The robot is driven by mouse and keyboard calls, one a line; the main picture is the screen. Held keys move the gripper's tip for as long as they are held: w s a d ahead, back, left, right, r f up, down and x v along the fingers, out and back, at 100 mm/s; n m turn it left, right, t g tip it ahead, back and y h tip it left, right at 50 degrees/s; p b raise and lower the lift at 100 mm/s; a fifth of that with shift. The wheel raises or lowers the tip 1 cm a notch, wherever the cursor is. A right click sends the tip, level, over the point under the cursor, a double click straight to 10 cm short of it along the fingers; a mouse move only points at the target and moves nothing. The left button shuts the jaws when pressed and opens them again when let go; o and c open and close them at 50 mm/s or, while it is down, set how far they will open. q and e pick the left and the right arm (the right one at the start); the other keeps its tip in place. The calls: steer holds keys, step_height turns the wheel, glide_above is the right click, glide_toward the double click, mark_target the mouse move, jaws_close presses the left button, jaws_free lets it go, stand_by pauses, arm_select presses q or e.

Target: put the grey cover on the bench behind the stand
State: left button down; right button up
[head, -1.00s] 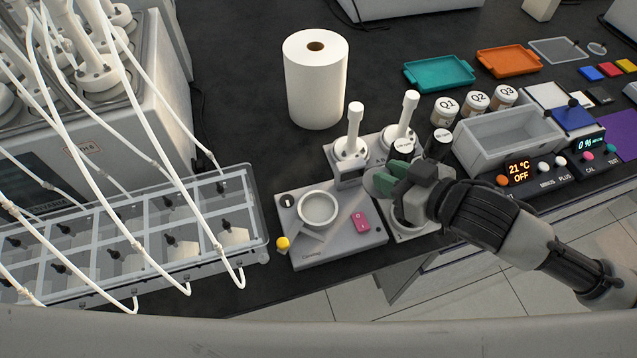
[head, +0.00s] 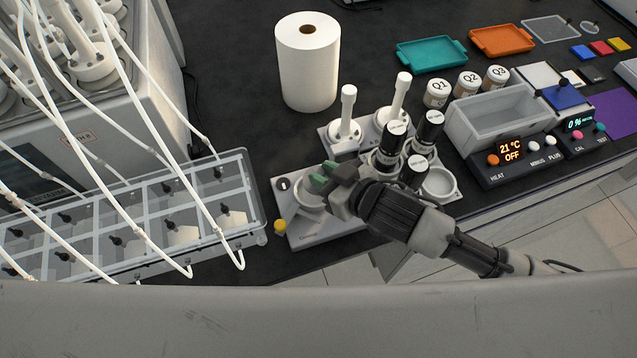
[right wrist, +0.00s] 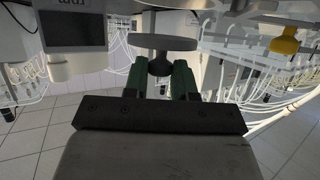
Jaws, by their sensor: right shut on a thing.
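My right gripper (head: 322,180) has green fingers and is shut on the knob of the round grey cover (right wrist: 163,42). The knob shows between the fingers in the right wrist view, with the flat disc beyond them. In the head view the gripper is over the round cup of the flat grey device; the cover is hard to tell apart from the cup there. A grey stand (head: 343,153) with two upright white-handled pieces is behind and right of the gripper. The dark bench (head: 230,60) is open behind it. My left gripper is not in view.
A white paper roll (head: 308,75) stands behind the stand. Dark bottles (head: 391,143) with white caps are right of the gripper. A grey bin (head: 500,115) is farther right. A clear rack (head: 130,215) with white tubes is at left.

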steer(key=shift+a+f, duration=0.45)
steer(key=shift+a, duration=0.2)
steer(key=shift+f+p, duration=0.6)
steer(key=shift+f, duration=1.2)
steer(key=shift+f, duration=0.15)
steer(key=o, duration=0.9)
